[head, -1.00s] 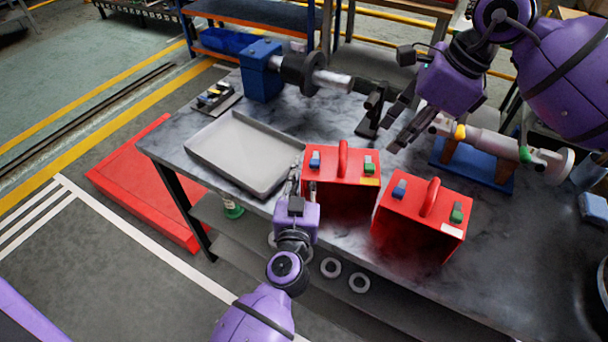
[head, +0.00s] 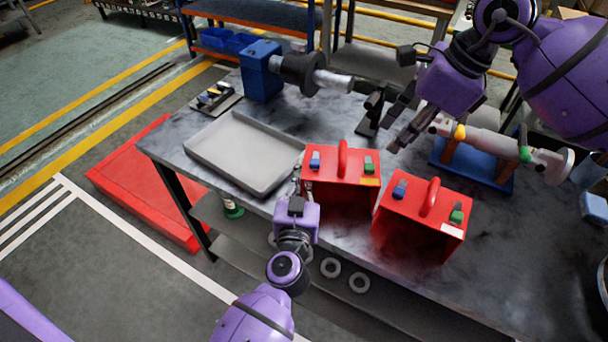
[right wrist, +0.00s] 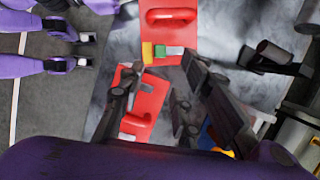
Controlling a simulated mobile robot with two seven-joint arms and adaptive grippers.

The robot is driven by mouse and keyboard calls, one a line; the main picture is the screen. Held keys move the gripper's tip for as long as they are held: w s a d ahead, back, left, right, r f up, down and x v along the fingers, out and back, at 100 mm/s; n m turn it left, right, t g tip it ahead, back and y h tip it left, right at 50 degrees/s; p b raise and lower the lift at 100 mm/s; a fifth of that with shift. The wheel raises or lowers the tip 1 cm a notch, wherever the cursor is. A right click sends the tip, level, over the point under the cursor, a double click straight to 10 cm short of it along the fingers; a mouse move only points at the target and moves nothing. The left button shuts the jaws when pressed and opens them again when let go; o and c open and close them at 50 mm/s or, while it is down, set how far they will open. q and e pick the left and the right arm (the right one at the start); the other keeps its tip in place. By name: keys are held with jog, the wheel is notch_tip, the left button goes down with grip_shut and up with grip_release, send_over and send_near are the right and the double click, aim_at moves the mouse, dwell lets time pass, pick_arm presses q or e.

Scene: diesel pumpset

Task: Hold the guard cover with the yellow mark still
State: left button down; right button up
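The red guard cover with the yellow mark (head: 335,193) stands upright on the dark bench. It has a red handle, a blue and a green clip on top, and a yellow label at its right edge. My left gripper (head: 297,177) is at its left side; its small fingertips do not show whether they grip the cover. My right gripper (head: 391,137) is open and empty above the bench, behind the covers. In the right wrist view its fingers (right wrist: 170,75) are spread, with part of the yellow-marked cover (right wrist: 182,38) beyond them.
A second red cover (head: 405,235) with a white label stands close on the right. A grey tray (head: 215,150) lies to the left. A shaft on a blue stand (head: 480,165) is at the right, and a blue block with a shaft (head: 261,75) at the back.

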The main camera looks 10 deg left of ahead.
jog(key=shift+r, duration=0.1)
jog(key=shift+c, duration=1.3)
jog(key=shift+n, duration=0.4)
jog(key=a+r, duration=0.3)
jog(key=shift+w+a, duration=0.15)
jog(key=shift+a, duration=0.1)
grip_shut()
jog(key=shift+s+a+f+m+g+h, duration=0.1)
jog(key=shift+s+f+m+g+h, duration=0.45)
jog(key=shift+m, duration=2.1)
jog(key=shift+s+a+m+g+h, duration=0.1)
jog(key=shift+s+m+g+h, duration=0.9)
jog(key=shift+m, duration=1.7)
jog(key=shift+s+a+f+m+g+h, duration=0.1)
jog(key=shift+s+f+m+g+h, duration=0.45)
jog(key=shift+m, duration=2.1)
jog(key=shift+s+r, duration=0.25)
jog(key=shift+s, duration=0.1)
